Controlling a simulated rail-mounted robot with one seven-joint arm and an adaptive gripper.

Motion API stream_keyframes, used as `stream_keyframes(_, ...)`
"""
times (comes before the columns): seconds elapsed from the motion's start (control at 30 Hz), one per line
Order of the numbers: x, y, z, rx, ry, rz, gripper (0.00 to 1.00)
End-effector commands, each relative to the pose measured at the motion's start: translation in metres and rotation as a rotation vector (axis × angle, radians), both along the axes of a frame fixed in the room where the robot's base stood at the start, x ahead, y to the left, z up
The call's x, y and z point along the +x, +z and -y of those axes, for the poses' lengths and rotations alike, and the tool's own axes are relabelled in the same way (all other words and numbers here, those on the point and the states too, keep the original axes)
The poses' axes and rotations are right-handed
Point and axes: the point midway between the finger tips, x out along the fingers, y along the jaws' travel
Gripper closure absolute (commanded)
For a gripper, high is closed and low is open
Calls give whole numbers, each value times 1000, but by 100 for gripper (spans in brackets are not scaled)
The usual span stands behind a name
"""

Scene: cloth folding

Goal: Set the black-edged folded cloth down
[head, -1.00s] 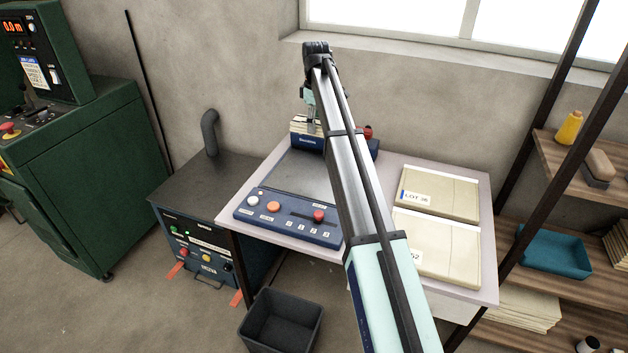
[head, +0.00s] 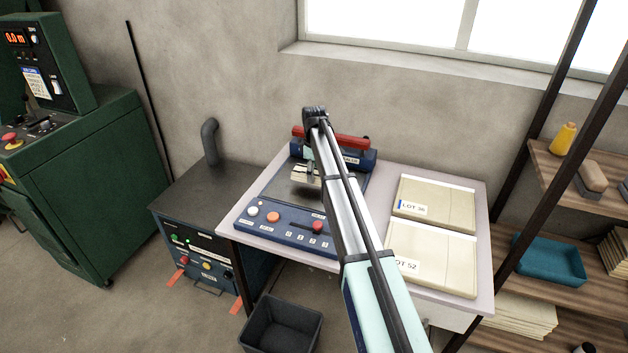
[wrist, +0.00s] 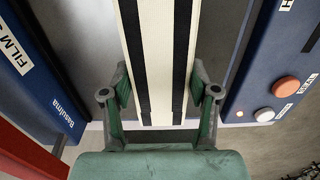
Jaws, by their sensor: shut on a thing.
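The black-edged folded cloth (head: 306,175) is a small cream bundle above the grey plate of the blue machine in the head view. In the wrist view the cloth (wrist: 160,55) is a long cream strip with two black bands, running up out of the picture. My gripper (wrist: 161,95) has a finger on each side of it and is shut on it. In the head view my gripper (head: 310,168) is partly hidden by my arm. I cannot tell whether the cloth touches the plate.
The blue machine (head: 283,232) has a front button panel and a raised red bar (head: 345,140) at the back. Two cream packs, LOT 36 (head: 437,205) and LOT 52 (head: 440,262), lie at the table's right. A dark bin (head: 282,325) stands on the floor in front.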

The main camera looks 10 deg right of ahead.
Motion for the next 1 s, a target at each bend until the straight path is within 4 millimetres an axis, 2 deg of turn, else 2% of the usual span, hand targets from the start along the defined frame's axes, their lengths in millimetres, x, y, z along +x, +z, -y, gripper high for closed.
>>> stream_keyframes(0.3, 0, -37, 0, 1, 0, -1, 83)
stream_keyframes(0.67, 0, -41, 0, 0, 0, 0, 83)
stream_keyframes(0.7, 0, -42, 0, 0, 0, 0, 37)
stream_keyframes(0.77, 0, -41, 0, 0, 0, 0, 15)
stream_keyframes(1.0, 0, -41, 0, 0, 0, 0, 15)
